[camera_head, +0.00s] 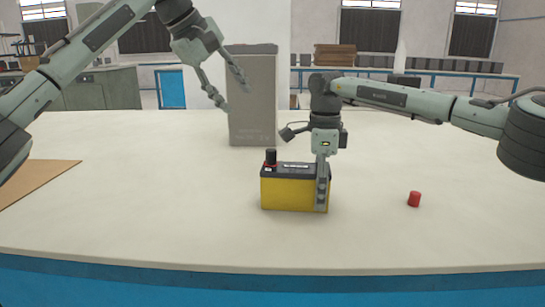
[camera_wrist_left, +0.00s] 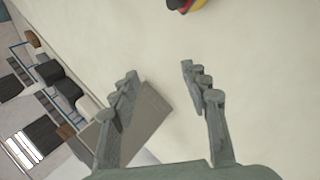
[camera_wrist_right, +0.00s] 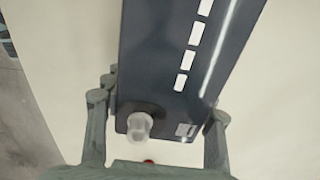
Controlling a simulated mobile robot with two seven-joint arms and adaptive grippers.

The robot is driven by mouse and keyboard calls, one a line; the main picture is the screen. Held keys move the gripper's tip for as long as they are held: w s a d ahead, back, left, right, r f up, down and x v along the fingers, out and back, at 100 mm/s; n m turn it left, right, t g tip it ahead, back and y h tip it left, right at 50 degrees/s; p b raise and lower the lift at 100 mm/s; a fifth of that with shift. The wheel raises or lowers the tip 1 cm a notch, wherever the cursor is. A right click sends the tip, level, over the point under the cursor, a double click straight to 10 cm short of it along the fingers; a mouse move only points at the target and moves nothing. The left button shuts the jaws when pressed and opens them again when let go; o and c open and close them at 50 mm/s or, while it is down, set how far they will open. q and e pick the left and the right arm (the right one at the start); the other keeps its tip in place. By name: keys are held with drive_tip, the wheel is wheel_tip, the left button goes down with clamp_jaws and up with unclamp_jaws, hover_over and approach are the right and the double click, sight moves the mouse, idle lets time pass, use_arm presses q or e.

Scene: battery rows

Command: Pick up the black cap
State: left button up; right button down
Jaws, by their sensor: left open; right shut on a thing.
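The black cap (camera_head: 270,157) sits upright on the top left end of the yellow battery (camera_head: 285,193), which has a dark top and stands on the table. My right gripper (camera_head: 321,190) is shut on the battery's right end, fingers on either side. In the right wrist view the battery's dark top (camera_wrist_right: 180,60) and a bare pale terminal (camera_wrist_right: 139,124) show between the fingers. My left gripper (camera_head: 234,97) is open and empty, above and behind the battery to the left. In the left wrist view only a small part of the battery (camera_wrist_left: 196,3) shows at the top edge.
A red cap (camera_head: 414,199) lies on the table right of the battery. A tall grey box (camera_head: 252,95) stands behind the battery, close to my left gripper in the head view. A brown board (camera_head: 35,178) lies at the left. The table's front is clear.

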use_arm(q)
drive_tip(key=n, duration=0.3)
drive_tip(key=n+g, duration=0.4)
drive_tip(key=n, duration=0.5)
approach(271, 150)
drive_tip(key=x, duration=0.3)
drive_tip(key=shift+y, duration=0.3)
drive_tip(key=shift+x, duration=2.75)
drive_tip(key=shift+w+d+r, duration=0.1)
drive_tip(key=shift+d+r, duration=0.05)
drive_tip(key=c, duration=0.9)
